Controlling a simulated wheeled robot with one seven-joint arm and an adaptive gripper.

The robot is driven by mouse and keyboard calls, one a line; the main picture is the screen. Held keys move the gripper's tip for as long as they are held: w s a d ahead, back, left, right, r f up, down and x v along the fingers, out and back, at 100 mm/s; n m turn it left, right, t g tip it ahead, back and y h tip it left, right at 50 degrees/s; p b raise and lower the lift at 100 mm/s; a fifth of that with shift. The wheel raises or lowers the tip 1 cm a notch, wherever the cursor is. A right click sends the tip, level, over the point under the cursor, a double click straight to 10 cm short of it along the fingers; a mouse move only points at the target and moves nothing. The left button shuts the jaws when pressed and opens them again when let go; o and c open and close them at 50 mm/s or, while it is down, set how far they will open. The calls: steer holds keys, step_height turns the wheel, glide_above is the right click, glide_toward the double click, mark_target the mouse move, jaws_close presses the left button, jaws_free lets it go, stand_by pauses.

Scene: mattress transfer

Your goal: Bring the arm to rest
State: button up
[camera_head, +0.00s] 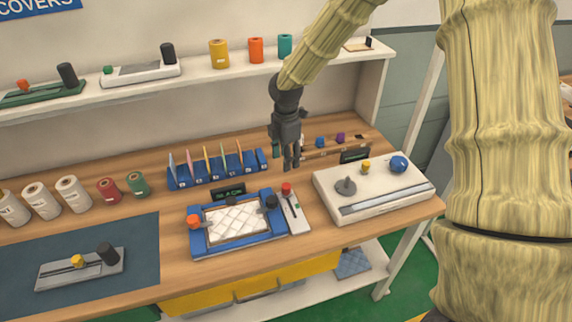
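My gripper (291,160) hangs from my arm, pointing down, above the bench and behind the white pad fixture. It sits up and to the right of the blue frame (238,250) that holds a white quilted pad (236,221). The fingers look close together, but they are small and dark, so I cannot tell whether they are open or shut. I see nothing clearly held in them. My arm, in a yellowish ribbed cover, fills the right side of the view.
A white machine (374,207) with a blue knob (398,164) stands at the right. A blue rack (215,177) with several cards, rolls (73,193) and a dark mat (60,301) lie left. A wall shelf (130,91) runs above.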

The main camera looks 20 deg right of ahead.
steer(key=shift+r, duration=0.3)
steer(key=shift+r, duration=0.1)
